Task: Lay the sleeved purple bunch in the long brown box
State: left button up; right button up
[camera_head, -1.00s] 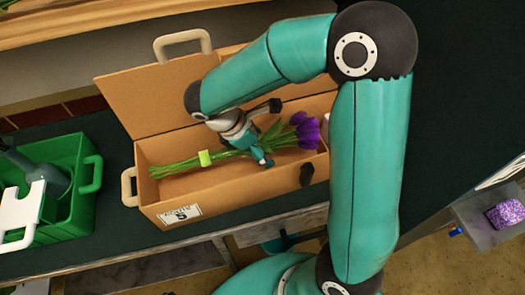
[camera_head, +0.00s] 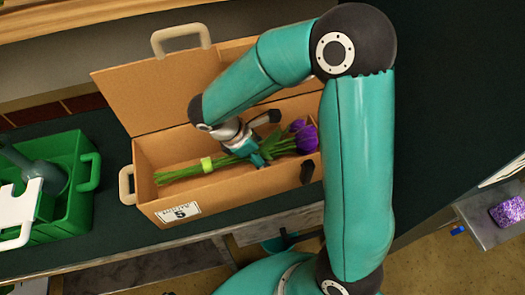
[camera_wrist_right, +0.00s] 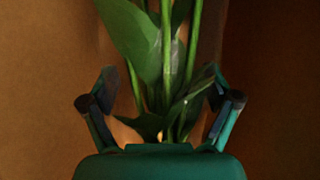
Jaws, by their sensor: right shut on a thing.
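The purple bunch (camera_head: 301,137) has purple tulip-like heads at the right, green stems and a lime-green band (camera_head: 206,164) towards the left. It lies lengthwise within the open long brown box (camera_head: 225,200); I cannot tell whether it touches the floor. My right gripper (camera_head: 258,157) reaches down into the box and is shut on the bunch near its leaves. In the right wrist view, my right gripper's fingers (camera_wrist_right: 161,105) flank the stems and leaves (camera_wrist_right: 168,65), with a faint clear glint that may be the sleeve. My left gripper is not in view.
The box's lid (camera_head: 165,90) stands open at the back, with pale handles at its lid and left end. A green crate (camera_head: 70,215) holding a grey-green vessel stands to the left. A purple glittery block (camera_head: 507,212) sits on a grey surface far right.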

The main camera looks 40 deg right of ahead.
jog(key=o, duration=1.4)
jog(key=shift+r+p, duration=0.4)
jog(key=shift+r, duration=0.1)
jog(key=v, duration=1.2)
jog(key=shift+r, duration=0.15)
